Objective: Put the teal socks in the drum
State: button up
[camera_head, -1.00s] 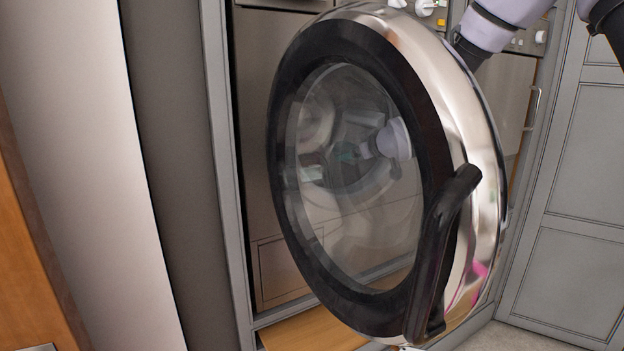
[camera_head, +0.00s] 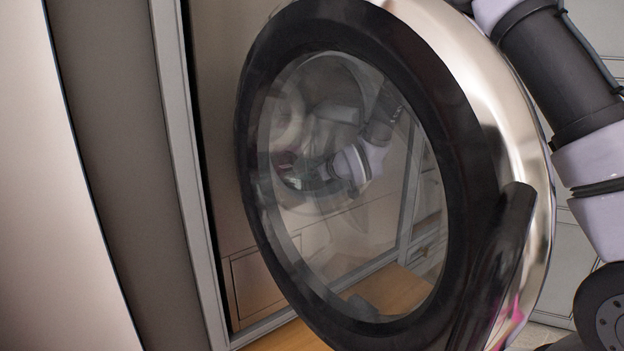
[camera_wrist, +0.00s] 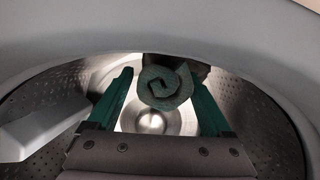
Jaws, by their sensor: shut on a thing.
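The teal socks (camera_wrist: 165,86) are a rolled bundle with a spiral end, seen between the fingers of my gripper (camera_wrist: 162,98) in the wrist view. My gripper is shut on them. The perforated metal drum (camera_wrist: 262,108) surrounds the fingers and socks, with its bright round back plate beyond them. In the head view my gripper (camera_head: 300,178) shows dimly through the door glass, at the drum's opening. The socks are too dim there to make out clearly.
The round washer door (camera_head: 470,120) stands open, with its black handle (camera_head: 497,265) at the right, between the head camera and the drum. A pale paddle (camera_wrist: 42,132) juts from the drum wall at left. The pale rim (camera_wrist: 150,35) arches above my gripper.

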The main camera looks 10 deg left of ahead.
jog(key=shift+f, duration=1.15)
jog(key=shift+f, duration=0.2)
jog(key=o, duration=1.1)
jog(key=shift+r, duration=0.1)
